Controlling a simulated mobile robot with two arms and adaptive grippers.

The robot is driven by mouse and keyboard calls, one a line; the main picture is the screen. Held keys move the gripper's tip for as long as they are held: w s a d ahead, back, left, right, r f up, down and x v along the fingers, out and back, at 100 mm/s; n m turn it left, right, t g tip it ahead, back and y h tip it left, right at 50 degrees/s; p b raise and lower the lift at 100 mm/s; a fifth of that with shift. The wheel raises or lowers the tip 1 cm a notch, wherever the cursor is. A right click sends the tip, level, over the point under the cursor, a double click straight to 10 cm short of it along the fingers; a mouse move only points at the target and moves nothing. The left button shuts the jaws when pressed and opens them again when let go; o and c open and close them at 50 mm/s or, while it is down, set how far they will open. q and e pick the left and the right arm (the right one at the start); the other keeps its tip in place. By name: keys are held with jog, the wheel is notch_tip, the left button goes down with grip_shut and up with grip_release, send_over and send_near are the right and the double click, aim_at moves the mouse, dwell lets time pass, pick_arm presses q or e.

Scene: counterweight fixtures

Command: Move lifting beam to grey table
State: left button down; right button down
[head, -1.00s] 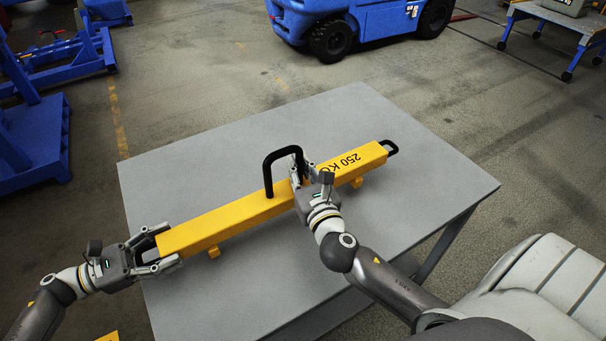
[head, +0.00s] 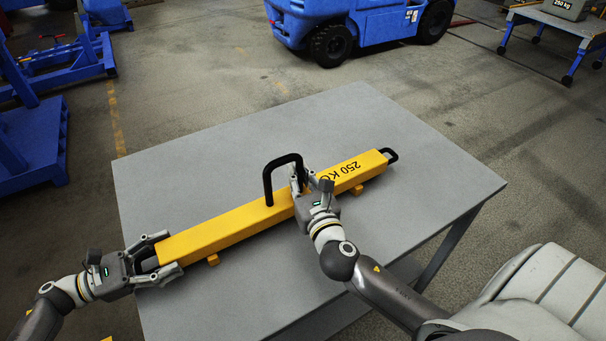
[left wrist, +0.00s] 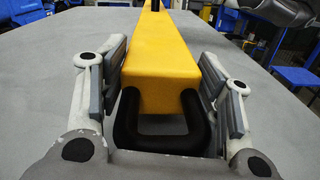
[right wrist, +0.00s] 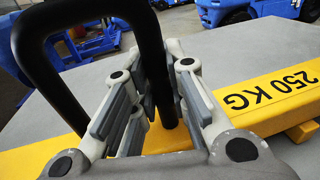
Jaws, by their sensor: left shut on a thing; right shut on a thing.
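The lifting beam is a long yellow bar (head: 235,223) marked 250 KG, with small feet below, a black handle on top (head: 269,178) and a black loop at each end. It lies diagonally over the grey table (head: 200,165), at or just above its top; I cannot tell if the feet touch. My left gripper (head: 163,256) has its fingers on both sides of the beam's left end, around its end loop (left wrist: 162,142). My right gripper (head: 297,183) is shut on the near-right leg of the top handle, which also shows in the right wrist view (right wrist: 158,65).
A blue forklift (head: 365,22) stands behind the table. A cart with a 250 kg weight (head: 565,8) is at the back right. Blue frames (head: 30,140) stand at the left. The tabletop is clear around the beam.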

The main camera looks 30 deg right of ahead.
pick_arm(q)
jog(key=c, duration=0.7)
grip_release()
jog(key=shift+s+d+f, duration=0.1)
jog(key=shift+s, duration=0.15)
pick_arm(e)
jog(key=c, duration=1.7)
grip_release()
jog(key=shift+a, duration=0.1)
pick_arm(q)
jog(key=shift+o, duration=1.3)
pick_arm(e)
jog(key=shift+o, duration=1.3)
jog(key=shift+s+r, duration=0.1)
pick_arm(q)
jog(key=shift+w, duration=0.15)
jog(key=shift+a, duration=0.45)
pick_arm(e)
jog(key=shift+s, duration=0.1)
pick_arm(q)
jog(key=a, duration=1.1)
jog(key=shift+w, duration=0.2)
pick_arm(e)
jog(key=s+a, duration=0.2)
jog(key=s, duration=0.9)
jog(key=shift+s+a, duration=0.15)
jog(key=shift+s, duration=0.1)
pick_arm(q)
jog(key=shift+a, duration=0.2)
